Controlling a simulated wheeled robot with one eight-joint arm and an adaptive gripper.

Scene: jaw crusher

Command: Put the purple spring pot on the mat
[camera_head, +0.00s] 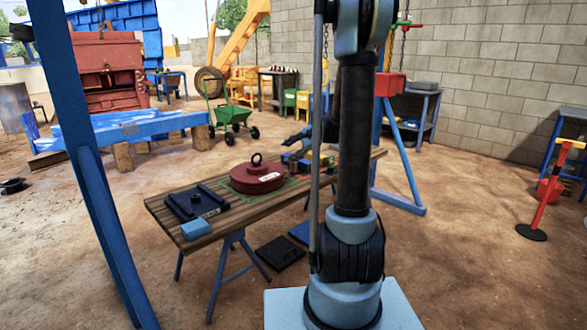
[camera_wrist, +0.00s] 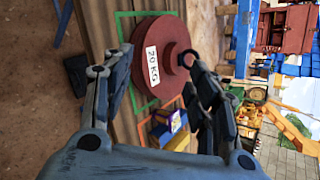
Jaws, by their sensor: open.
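My gripper (camera_wrist: 157,62) is open and empty in the wrist view, its fingers spread either side of a dark red round weight (camera_wrist: 145,35) labelled 20 KG; contact is not visible. In the head view my gripper (camera_head: 296,145) is beyond and right of that weight (camera_head: 257,178), partly hidden by my arm. A small purple-blue item (camera_wrist: 173,119) beside a yellow block (camera_wrist: 181,141) lies close by in the wrist view; I cannot tell whether it is the spring pot. A black mat (camera_head: 280,252) lies on the ground under the table; I cannot tell whether it is the task's mat.
The wooden table (camera_head: 236,217) has a green outline around the weight. A black frame-like plate (camera_head: 196,202) and a light blue block (camera_head: 195,229) occupy its near left end. A blue post (camera_head: 88,150) stands left.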

